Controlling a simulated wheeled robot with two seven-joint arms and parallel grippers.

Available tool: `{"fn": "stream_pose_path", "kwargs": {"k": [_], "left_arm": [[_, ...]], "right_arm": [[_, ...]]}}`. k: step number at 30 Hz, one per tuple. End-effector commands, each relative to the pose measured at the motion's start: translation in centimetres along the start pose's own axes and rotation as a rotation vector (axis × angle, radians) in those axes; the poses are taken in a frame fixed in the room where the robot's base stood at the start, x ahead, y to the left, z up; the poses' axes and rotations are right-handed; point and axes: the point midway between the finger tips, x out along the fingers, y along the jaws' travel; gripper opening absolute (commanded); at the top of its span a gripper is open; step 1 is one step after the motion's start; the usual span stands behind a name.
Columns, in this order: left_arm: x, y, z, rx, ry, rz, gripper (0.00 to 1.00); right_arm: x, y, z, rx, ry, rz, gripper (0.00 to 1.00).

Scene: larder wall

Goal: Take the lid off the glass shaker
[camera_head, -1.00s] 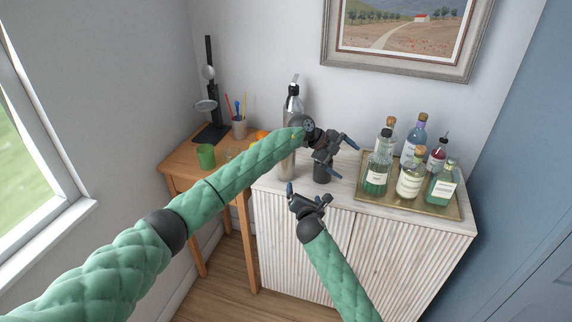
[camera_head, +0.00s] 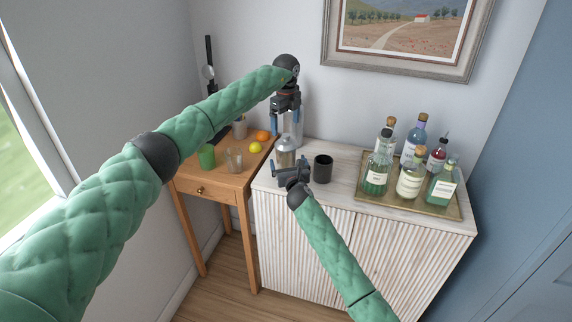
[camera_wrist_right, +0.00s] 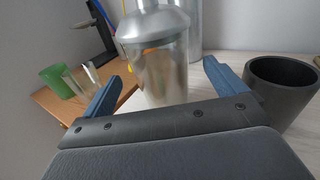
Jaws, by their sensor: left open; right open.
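The glass shaker (camera_head: 285,160) stands upright near the left end of the pale cabinet top. In the right wrist view its clear body (camera_wrist_right: 160,75) carries a grey metal lid (camera_wrist_right: 152,24). My left gripper (camera_head: 285,121) is open, points down and hangs above the shaker, its fingers apart; I see nothing held. My right gripper (camera_head: 290,170) is open in front of the shaker. In the right wrist view its blue fingers stand left and right of the shaker's body, and I cannot tell whether they touch it. The right gripper hides the shaker's lower part in the head view.
A dark cup (camera_head: 323,168) stands just right of the shaker. A tall metal bottle (camera_wrist_right: 195,30) is close behind it. A gold tray (camera_head: 440,207) with several bottles is on the right. A wooden side table (camera_head: 215,184) holds a green cup, a clear glass and fruit.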

Motion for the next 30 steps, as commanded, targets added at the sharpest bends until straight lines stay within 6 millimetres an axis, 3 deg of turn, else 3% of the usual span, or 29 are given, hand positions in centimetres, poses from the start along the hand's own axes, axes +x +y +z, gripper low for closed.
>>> {"fn": "stream_pose_path", "kwargs": {"k": [9, 21, 23, 30], "left_arm": [[0.0, 0.0, 0.0, 0.001, 0.001, -0.001, 0.95], [0.0, 0.0, -0.1, 0.001, 0.002, -0.002, 0.95], [0.0, 0.0, -0.1, 0.001, 0.002, -0.002, 0.95], [0.0, 0.0, -0.1, 0.001, 0.002, -0.002, 0.95]], "right_arm": [[3.8, 0.0, 0.0, 0.002, 0.001, 0.000, 0.96], [4.4, -0.1, 0.0, 0.001, 0.001, -0.001, 0.96], [4.4, -0.1, 0.0, 0.001, 0.001, -0.001, 0.88], [4.4, 0.0, 0.0, 0.001, 0.001, -0.001, 0.41]]}}
